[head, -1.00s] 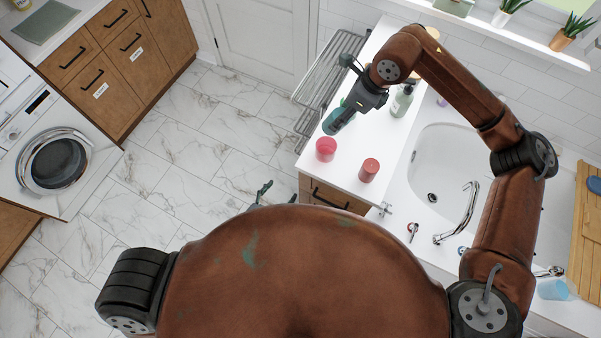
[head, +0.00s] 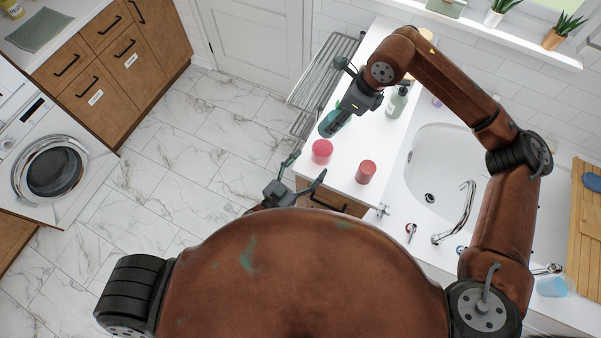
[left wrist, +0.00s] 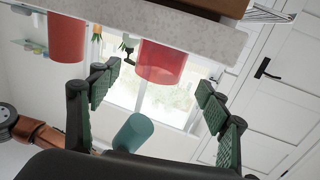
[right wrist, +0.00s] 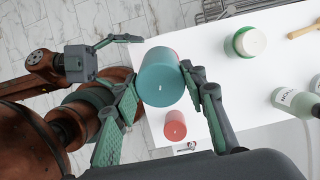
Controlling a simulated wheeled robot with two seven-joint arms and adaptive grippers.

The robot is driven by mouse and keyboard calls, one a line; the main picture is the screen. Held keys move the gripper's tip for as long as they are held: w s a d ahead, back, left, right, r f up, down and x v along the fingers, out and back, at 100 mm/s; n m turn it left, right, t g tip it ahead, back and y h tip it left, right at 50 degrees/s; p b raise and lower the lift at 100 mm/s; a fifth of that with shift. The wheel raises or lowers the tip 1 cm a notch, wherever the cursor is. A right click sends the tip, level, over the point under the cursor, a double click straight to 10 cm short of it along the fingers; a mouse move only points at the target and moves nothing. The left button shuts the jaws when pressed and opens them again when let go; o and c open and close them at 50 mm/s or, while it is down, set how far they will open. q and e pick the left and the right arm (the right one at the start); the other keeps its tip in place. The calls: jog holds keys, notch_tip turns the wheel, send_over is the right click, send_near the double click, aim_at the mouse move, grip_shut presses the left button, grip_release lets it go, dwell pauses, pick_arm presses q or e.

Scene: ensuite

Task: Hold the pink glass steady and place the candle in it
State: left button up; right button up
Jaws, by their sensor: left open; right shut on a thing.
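The pink glass (head: 322,152) stands upright on the white counter near its left edge. It also shows upside down in the left wrist view (left wrist: 162,62). A teal cylinder with a small pale wick-like mark, seemingly the candle (right wrist: 162,82), is held between the fingers of my right gripper (head: 347,114). It hangs above the counter, behind the glass in the head view. In the right wrist view it hides most of the glass. My left gripper (head: 306,168) is open and empty, just off the counter's edge, its fingers facing the glass without touching it.
A red candle-like cylinder (head: 366,172) stands right of the glass. A soap bottle (head: 398,101) and a green-and-white jar (right wrist: 248,41) are further back. A metal rack (head: 325,82) is beyond the counter's left side; the basin (head: 440,160) lies right.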

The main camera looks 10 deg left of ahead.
aim_at(316, 158)
pick_arm(q)
jog(key=x, duration=0.6)
jog(key=shift+w, duration=0.1)
jog(key=shift+c, duration=0.6)
jog(key=c, duration=1.2)
jog(key=shift+c, duration=0.2)
pick_arm(e)
notch_tip(316, 158, down, 11)
jog(key=o, duration=1.3)
jog(key=shift+o, duration=0.2)
